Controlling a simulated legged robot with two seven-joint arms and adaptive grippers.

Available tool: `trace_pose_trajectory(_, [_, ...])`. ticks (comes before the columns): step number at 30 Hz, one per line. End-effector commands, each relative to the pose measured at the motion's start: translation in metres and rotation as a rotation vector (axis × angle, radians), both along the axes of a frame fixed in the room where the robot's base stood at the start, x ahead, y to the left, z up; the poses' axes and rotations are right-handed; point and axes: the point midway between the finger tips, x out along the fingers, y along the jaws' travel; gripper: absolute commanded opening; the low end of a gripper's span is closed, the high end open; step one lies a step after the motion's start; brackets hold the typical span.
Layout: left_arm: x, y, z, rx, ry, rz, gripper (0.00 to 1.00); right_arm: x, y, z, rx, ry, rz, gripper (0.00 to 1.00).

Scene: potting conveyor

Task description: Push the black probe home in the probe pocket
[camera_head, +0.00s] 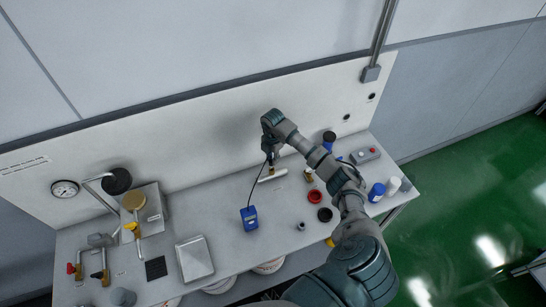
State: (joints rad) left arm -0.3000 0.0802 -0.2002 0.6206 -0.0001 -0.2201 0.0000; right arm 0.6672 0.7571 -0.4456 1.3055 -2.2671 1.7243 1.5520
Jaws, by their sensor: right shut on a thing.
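My right gripper (270,158) points down near the back of the bench, shut on the black probe. The probe is mostly hidden by the fingers and too small to make out clearly. Right below the fingertips is a small brass-coloured fitting, which looks like the probe pocket (271,171), on a short white pipe (275,176). I cannot tell how deep the probe sits in it. A thin black cable (256,187) runs from the gripper down to a blue handheld meter (249,217). My left gripper is not in view.
Right of the pipe are a red ring (314,196), a black disc (325,214) and small brass parts. Blue (376,192) and white (393,185) containers and a grey button box (365,155) stand at the right. A metal tray (194,259), gauge (65,188) and valves are left. The bench between is mostly clear.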

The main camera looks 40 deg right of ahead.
Motion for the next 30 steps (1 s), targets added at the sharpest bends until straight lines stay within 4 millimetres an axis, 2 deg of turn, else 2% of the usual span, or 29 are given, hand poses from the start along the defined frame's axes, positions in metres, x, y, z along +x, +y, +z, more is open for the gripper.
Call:
trace_pose_trajectory(11, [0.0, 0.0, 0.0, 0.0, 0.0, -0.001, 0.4, 0.0, 0.0, -0.001, 0.001, 0.001, -0.001, 0.0])
trace_pose_trajectory(30, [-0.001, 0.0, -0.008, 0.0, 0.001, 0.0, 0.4, 0.0, 0.0, -0.017, 0.001, 0.001, -0.001, 0.0])
